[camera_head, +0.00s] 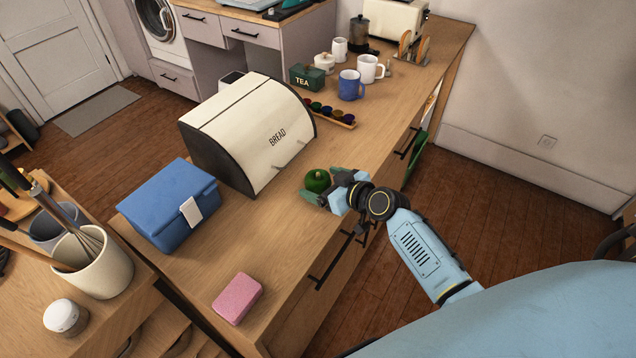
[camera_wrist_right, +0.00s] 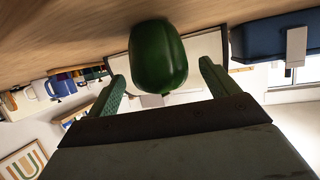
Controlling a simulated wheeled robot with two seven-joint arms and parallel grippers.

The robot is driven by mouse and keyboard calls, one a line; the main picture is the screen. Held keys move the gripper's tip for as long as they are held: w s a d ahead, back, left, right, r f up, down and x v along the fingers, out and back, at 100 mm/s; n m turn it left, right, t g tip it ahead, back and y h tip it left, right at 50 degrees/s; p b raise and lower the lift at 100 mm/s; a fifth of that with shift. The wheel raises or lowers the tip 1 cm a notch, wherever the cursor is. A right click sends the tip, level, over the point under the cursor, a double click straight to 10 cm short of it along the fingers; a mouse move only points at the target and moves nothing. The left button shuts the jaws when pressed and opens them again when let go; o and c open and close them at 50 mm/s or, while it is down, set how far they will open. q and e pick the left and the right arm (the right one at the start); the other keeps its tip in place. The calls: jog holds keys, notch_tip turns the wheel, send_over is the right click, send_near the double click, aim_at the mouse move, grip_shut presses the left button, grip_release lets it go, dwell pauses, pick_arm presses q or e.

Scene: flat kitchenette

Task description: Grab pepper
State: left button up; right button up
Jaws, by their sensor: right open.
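A dark green pepper (camera_head: 317,181) stands on the wooden counter (camera_head: 232,250), in front of the bread box. My right gripper (camera_head: 322,192) comes in from the right at the counter's near edge, right beside the pepper. In the right wrist view the pepper (camera_wrist_right: 158,58) is centred ahead of the two green fingers, at or just beyond their tips. The right gripper (camera_wrist_right: 160,85) is open, with one finger on each side of the pepper and gaps between. I cannot tell whether either finger touches it. My left gripper is not in view.
The cream bread box (camera_head: 240,125) stands behind the pepper. A blue lunch box (camera_head: 170,205) and a pink sponge-like block (camera_head: 237,298) are to the left. Mugs, a tea tin (camera_head: 307,77) and a tray of capsules (camera_head: 330,114) stand further back. Counter between pepper and pink block is clear.

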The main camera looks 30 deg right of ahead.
jog(key=shift+x, duration=1.15)
jog(key=c, duration=1.1)
jog(key=shift+r, duration=0.1)
